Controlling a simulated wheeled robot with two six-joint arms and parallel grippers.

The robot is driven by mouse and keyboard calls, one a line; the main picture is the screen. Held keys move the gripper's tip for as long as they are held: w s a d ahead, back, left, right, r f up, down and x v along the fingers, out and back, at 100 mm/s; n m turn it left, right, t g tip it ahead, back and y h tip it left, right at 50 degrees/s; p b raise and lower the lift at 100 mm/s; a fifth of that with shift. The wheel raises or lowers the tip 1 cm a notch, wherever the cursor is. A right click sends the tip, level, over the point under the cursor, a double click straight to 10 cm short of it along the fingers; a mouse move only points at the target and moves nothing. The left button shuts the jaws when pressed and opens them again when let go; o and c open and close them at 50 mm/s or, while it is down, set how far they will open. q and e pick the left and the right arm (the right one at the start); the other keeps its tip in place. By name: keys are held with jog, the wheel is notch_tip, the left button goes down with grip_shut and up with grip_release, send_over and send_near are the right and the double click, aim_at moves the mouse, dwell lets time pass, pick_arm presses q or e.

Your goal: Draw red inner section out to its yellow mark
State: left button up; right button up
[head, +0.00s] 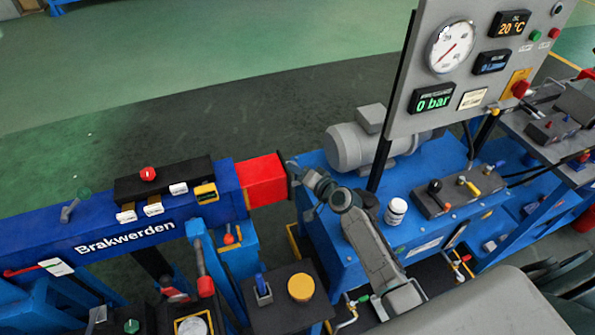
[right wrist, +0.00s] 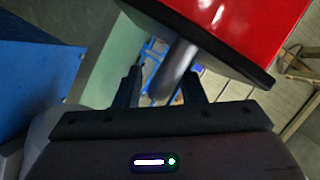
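The red inner section (head: 262,180) sticks a short way out of the right end of the blue beam (head: 120,218). Its red side and dark end plate also show in the right wrist view (right wrist: 222,28). A grey bar handle (right wrist: 176,68) stands off that end plate. My right gripper (right wrist: 162,88) is open, with the handle between its two fingers and gaps visible beside it. In the head view my right gripper (head: 298,174) is at the section's outer end. I see no yellow mark on the red part that shows. My left gripper is not in view.
A blue pump unit (head: 340,245) with a grey motor (head: 362,143) and a white canister (head: 396,211) stands right of the beam. A gauge panel (head: 470,60) reading 0 bar rises behind. A pedestal (head: 285,312) with a yellow button stands in front. Green floor lies behind the beam.

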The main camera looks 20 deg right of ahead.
jog(key=b+v, duration=0.1)
jog(key=v, duration=0.9)
jog(key=shift+s, duration=0.2)
jog(key=shift+d, duration=0.1)
